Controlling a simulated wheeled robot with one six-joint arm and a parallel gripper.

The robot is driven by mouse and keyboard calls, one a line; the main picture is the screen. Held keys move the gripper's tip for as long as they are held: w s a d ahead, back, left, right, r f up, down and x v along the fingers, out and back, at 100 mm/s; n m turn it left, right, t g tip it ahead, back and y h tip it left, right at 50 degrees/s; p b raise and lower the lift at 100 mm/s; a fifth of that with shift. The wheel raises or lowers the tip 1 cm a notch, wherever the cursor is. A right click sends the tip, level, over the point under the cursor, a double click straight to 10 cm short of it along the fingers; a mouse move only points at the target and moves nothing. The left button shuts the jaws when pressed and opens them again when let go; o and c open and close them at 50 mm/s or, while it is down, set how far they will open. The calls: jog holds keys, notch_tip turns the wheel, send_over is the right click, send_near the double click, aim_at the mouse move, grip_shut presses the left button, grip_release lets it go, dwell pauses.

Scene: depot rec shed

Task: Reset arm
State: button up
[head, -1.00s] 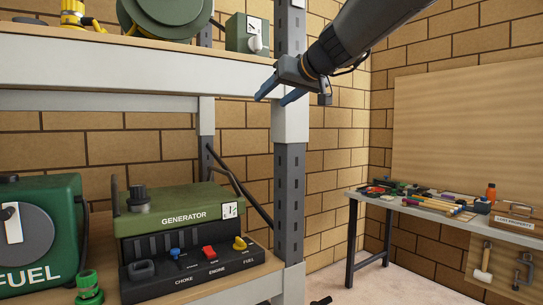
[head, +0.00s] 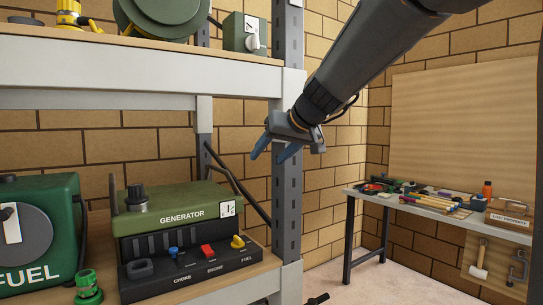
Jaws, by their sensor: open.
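My gripper (head: 272,153) hangs from the arm at the upper middle of the head view. Its two blue fingers are apart, with nothing between them. It shows in front of the grey shelf post, lower than the upper shelf's front beam and above the generator's level. The green generator (head: 170,210) sits on the lower shelf. Its black front panel (head: 190,264) carries a blue choke knob (head: 173,251), a red engine switch (head: 207,251) and a yellow fuel knob (head: 238,242). My gripper touches none of these.
A green fuel unit (head: 40,235) and a small green fitting (head: 88,287) stand left of the generator. The shelf post (head: 288,215) rises close behind my gripper. A workbench (head: 430,210) with tools stands at the right.

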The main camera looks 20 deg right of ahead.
jog(key=shift+f, duration=0.2)
jog(key=s+a+f+g, duration=0.1)
jog(key=s+f+g, duration=0.3)
jog(key=f, duration=0.9)
jog(key=s+f+g+h, duration=0.3)
jog(key=s+f+g, duration=0.2)
jog(key=s+f, duration=1.9)
jog(key=shift+a+f+m+g, duration=0.15)
jog(key=shift+f+m+g, duration=0.15)
jog(key=shift+f, duration=0.1)
